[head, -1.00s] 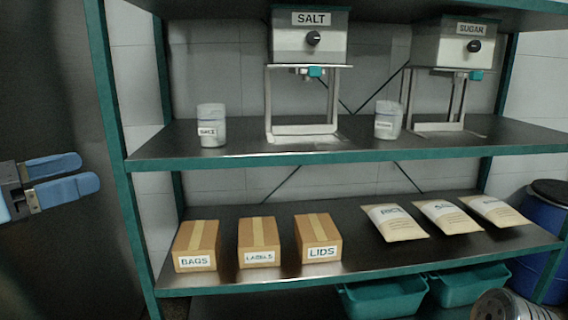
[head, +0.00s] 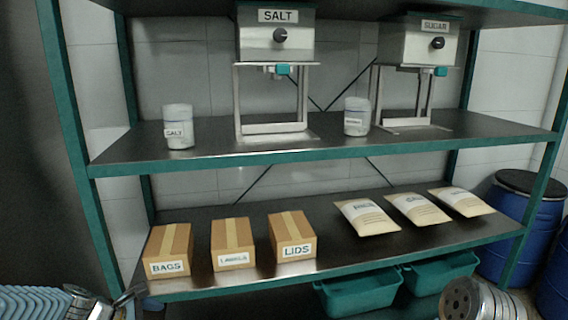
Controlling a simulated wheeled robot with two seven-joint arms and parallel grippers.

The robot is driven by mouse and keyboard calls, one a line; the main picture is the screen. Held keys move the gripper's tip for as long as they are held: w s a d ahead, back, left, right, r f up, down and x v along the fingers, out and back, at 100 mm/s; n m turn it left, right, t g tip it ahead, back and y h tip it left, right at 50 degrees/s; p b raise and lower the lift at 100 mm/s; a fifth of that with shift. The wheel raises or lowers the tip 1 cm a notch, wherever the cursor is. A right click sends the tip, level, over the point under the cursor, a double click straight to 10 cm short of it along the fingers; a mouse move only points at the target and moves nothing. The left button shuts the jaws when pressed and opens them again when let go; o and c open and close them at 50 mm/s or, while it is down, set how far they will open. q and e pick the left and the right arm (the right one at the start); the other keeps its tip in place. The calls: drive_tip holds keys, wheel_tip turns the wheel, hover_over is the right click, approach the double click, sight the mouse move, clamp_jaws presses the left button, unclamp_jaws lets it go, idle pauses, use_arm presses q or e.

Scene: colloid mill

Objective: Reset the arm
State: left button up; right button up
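In the head view, part of what looks like my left arm and gripper (head: 104,303) shows at the bottom left edge, in front of the left shelf post. It is smeared, with pale blue ridges on its left and dark and silver metal on its right. The fingers cannot be made out clearly, and I see nothing held. My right gripper is not in view.
A green-edged shelf unit (head: 330,154) holds salt (head: 279,44) and sugar (head: 418,44) dispensers, two jars, three boxes (head: 233,244) and three packets (head: 417,209). Teal bins (head: 358,295), blue drums (head: 518,228) and a round metal thing (head: 478,299) stand low at right.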

use_arm(q)
drive_tip(key=s+d+f+m+g+y, duration=0.1)
drive_tip(key=s+d+f+m+g, duration=0.15)
drive_tip(key=f, duration=0.45)
drive_tip(key=s+d+f+m+g, duration=0.1)
drive_tip(key=s+d+f+m, duration=0.1)
drive_tip(key=d+f+m, duration=0.35)
drive_tip(key=s+d+f+m+g, duration=0.2)
drive_tip(key=s+d+f+m, duration=0.8)
drive_tip(key=f, duration=0.4)
drive_tip(key=s+m, duration=0.1)
drive_tip(key=s, duration=0.1)
drive_tip(key=shift+s+d+f+y, duration=0.15)
drive_tip(key=shift+s+f+y, duration=0.15)
drive_tip(key=shift+f, duration=0.1)
